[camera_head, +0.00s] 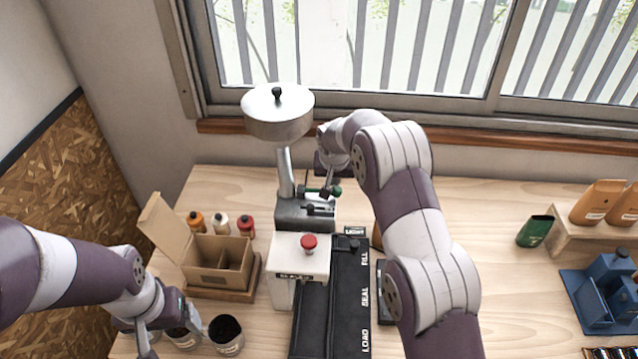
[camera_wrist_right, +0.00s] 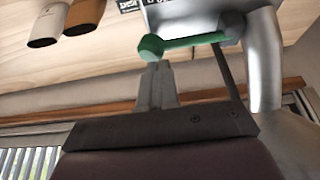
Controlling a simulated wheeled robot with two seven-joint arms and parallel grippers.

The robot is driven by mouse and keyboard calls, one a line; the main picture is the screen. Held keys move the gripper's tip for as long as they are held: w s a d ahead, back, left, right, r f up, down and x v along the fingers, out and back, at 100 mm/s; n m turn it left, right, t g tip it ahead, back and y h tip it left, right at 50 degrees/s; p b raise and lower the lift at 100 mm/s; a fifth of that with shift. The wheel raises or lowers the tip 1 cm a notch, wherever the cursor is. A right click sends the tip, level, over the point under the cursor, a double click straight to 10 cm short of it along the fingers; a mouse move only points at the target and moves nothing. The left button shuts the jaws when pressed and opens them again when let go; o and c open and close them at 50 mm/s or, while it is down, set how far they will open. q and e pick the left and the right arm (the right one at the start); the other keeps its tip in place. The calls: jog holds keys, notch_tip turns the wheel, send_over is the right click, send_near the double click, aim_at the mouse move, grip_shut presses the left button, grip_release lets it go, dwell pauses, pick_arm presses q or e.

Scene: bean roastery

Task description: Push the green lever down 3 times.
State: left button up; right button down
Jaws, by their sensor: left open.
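The green lever (camera_head: 328,191) sticks out sideways from the grey metal machine under the round hopper, in the middle of the head view. In the right wrist view the green lever (camera_wrist_right: 190,42) lies about level, with its round knob at the left end. My right gripper (camera_head: 328,186) is beside the lever in the head view. In the wrist view its fingers (camera_wrist_right: 156,72) are together just below the knob; whether they touch it is unclear. My left gripper (camera_head: 168,340) is open at the lower left, over the cups.
The hopper (camera_head: 278,114) stands above the machine. A white box with a red button (camera_head: 309,241) and a black labelled track (camera_head: 341,300) are in front. A cardboard box (camera_head: 217,262), small bottles and cups (camera_head: 226,335) stand left.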

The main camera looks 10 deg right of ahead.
notch_tip(320, 180, up, 6)
jog(key=p, duration=0.3)
dwell(1.7)
